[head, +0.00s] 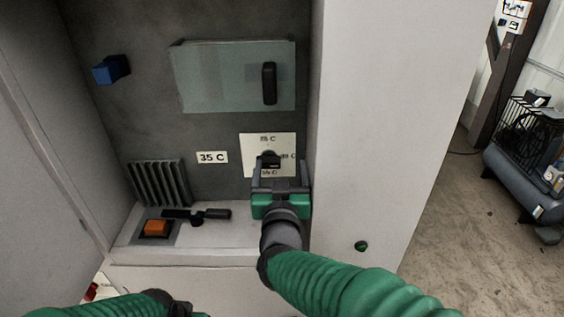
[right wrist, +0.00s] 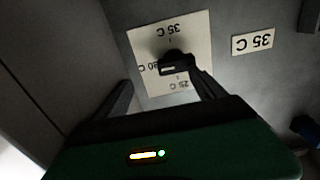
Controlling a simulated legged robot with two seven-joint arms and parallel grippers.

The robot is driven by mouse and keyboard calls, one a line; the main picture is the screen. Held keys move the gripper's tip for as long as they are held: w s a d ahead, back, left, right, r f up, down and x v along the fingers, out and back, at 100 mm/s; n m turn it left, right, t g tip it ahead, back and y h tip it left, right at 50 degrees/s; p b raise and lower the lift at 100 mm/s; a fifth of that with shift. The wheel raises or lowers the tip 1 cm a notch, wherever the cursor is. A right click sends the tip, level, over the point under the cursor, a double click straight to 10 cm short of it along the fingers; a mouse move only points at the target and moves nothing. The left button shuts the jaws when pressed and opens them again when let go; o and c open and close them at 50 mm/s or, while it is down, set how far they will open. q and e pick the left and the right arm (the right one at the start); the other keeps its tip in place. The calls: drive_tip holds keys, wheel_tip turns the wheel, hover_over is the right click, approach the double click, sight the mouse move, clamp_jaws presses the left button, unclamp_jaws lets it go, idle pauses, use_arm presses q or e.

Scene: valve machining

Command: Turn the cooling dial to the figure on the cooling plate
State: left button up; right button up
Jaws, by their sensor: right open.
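The cooling dial (head: 268,159) is a black knob on a white scale card (head: 255,142) on the grey back panel of the cabinet. The cooling plate (head: 212,157), left of the card, reads 35 C. My right gripper (head: 281,172) is open just in front of the dial. In the right wrist view the dial (right wrist: 173,62) appears between the fingertips, nearer one finger; contact cannot be told. My left gripper (head: 172,304) is only partly in view at the bottom, its jaws unclear.
A glass cover with a black handle (head: 269,83) is above the dial. A blue knob (head: 110,69) is upper left. A vent (head: 158,184), an orange button (head: 156,228) and a black lever (head: 200,215) are lower left. The cabinet's side wall (head: 345,140) stands close on the right.

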drive_tip(key=a, duration=0.2)
drive_tip(key=shift+a+r, duration=0.35)
drive_tip(key=shift+a, duration=0.05)
drive_tip(key=shift+w, duration=0.15)
drive_tip(key=c, duration=1.2)
drive_tip(key=shift+d, duration=0.15)
clamp_jaws()
use_arm(q)
drive_tip(key=shift+s+a, duration=0.25)
drive_tip(key=shift+a, duration=0.3)
drive_tip(key=shift+s+a, duration=0.2)
drive_tip(key=shift+a, duration=0.3)
use_arm(e)
drive_tip(key=shift+d, duration=0.2)
drive_tip(key=shift+c, duration=2)
unclamp_jaws()
